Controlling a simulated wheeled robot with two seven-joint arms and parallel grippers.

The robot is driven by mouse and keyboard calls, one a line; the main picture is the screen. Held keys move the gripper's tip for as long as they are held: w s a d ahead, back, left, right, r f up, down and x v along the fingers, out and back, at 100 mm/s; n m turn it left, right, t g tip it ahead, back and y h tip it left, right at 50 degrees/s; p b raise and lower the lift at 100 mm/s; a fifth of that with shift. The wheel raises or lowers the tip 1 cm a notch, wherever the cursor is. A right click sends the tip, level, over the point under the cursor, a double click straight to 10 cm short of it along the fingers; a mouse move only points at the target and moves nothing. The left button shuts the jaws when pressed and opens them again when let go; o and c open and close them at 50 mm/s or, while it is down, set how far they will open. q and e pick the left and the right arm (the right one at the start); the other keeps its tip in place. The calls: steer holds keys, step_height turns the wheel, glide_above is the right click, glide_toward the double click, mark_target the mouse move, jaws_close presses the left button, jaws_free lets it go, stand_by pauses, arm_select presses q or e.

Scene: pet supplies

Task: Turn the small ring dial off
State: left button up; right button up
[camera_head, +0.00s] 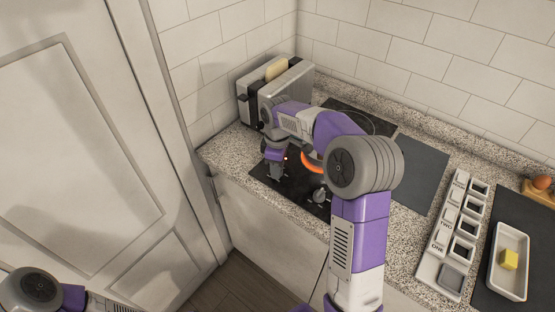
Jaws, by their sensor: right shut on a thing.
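The black cooktop (298,187) is set in the speckled counter. An orange glowing ring (313,162) shows on it, partly hidden behind my right arm. One grey dial (320,195) stands free near the cooktop's front edge. My right gripper (276,176) points down at the cooktop's front left corner and is shut on a dial there. That dial is mostly hidden by the fingers, so its angle cannot be read. My left arm shows only at the bottom left corner; its gripper is out of view.
A silver toaster (285,88) with bread stands behind my right gripper against the wall. To the right are a dark grey board (420,172), a labelled white rack (440,238), and a white dish (510,279) with a yellow block (509,259).

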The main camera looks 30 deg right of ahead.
steer(key=n+p, duration=0.3)
steer(key=n, duration=0.1)
steer(key=shift+r+n+p, duration=0.15)
steer(key=shift+n+p, duration=0.15)
steer(key=shift+p, duration=0.05)
steer(key=n+p, duration=0.3)
steer(key=n, duration=0.1)
stand_by(0.4)
steer(key=o, duration=1)
step_height(320, 180, up, 7)
steer(key=shift+r+p, duration=0.15)
steer(key=shift+p, duration=0.65)
